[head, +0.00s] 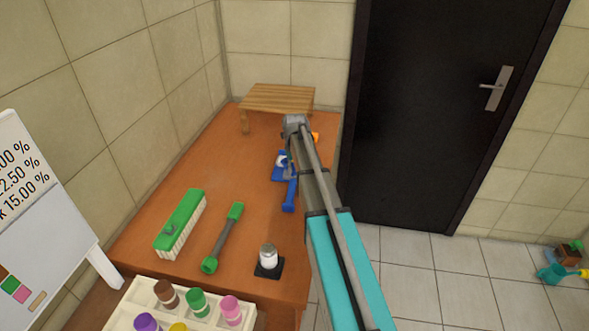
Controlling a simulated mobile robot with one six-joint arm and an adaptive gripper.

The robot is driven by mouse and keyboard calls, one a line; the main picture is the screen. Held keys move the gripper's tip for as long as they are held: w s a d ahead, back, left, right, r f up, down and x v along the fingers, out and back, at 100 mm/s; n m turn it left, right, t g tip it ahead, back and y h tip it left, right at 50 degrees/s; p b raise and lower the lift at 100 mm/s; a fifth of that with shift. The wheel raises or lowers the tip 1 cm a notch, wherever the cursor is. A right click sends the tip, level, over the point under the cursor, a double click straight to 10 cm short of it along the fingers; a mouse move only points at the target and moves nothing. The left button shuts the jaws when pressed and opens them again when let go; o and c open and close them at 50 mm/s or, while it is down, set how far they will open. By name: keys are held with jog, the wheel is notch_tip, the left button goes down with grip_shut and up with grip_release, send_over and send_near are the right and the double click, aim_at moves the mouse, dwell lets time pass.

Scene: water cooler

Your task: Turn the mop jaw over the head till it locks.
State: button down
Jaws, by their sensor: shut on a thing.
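A blue piece with a white part on it (281,164) lies on the orange-brown table, left of my arm; it looks like the mop head or its jaw, but I cannot tell which. A blue bar (290,194) lies just in front of it, partly behind my arm. Whether the two are joined or locked cannot be seen. A small orange part (316,137) shows at the right of my arm's far end. My arm reaches over the table's right side, its grey far joint beyond the blue pieces. My gripper's fingers are hidden behind the arm.
The table (190,150) holds a green brush (181,222), a green-ended grey tool (223,237), a white-topped item on a black base (268,260) and a wooden stand (279,98). A tray (125,310) of coloured pots is in front. Table left of the blue pieces is clear.

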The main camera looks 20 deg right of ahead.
jog(key=shift+c, duration=1.8)
grip_release()
jog(key=o, duration=0.4)
jog(key=shift+c, duration=0.2)
jog(key=shift+r, duration=0.15)
